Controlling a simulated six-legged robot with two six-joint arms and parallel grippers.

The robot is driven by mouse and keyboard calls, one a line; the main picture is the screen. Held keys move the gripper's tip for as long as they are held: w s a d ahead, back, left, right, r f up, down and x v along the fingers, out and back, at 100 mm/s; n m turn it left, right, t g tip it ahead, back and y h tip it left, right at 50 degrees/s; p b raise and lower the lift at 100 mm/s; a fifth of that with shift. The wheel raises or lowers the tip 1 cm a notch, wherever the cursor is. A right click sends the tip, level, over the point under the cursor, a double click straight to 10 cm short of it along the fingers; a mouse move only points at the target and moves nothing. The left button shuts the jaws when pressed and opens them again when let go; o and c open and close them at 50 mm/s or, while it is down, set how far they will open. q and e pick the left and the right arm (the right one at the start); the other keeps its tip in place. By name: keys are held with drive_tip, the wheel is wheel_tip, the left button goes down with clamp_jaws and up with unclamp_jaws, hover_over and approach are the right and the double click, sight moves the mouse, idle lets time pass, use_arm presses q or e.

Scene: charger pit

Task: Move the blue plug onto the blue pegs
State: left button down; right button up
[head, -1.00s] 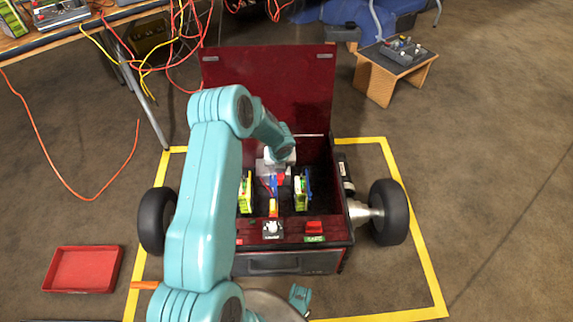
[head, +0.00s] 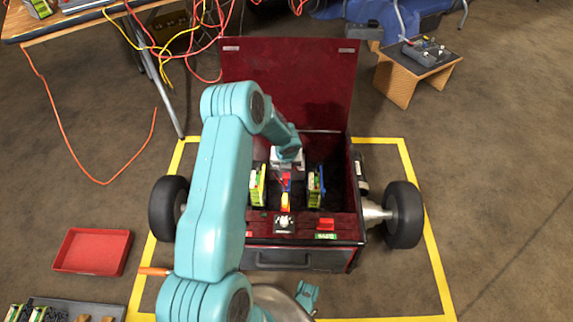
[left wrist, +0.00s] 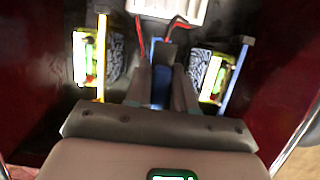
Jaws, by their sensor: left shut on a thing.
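The blue plug (left wrist: 160,75) is between the two grey fingers of my left gripper (left wrist: 162,85) in the left wrist view. In the head view my left gripper (head: 286,176) reaches down into the open dark red box, between two green-and-white modules. The blue pegs cannot be made out for certain. A blue upright strip (left wrist: 238,76) stands beside the right module in the left wrist view, and a yellow one (left wrist: 102,60) beside the left module.
The box (head: 300,230) has a raised lid (head: 290,85) behind and wheels at both sides. The left module (head: 258,187) and right module (head: 314,188) flank the gripper closely. A red tray (head: 92,251) lies on the floor at left. Cables hang from a table.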

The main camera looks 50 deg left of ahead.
use_arm(q)
drive_tip(key=shift+f+b, duration=1.25)
drive_tip(key=shift+f, duration=0.3)
idle(0.5)
drive_tip(key=c, duration=0.9)
unclamp_jaws()
drive_tip(key=shift+o, duration=0.2)
drive_tip(key=p+v, duration=0.7)
drive_tip(key=v, duration=0.9)
drive_tip(key=shift+r, duration=0.15)
drive_tip(key=shift+s, duration=0.1)
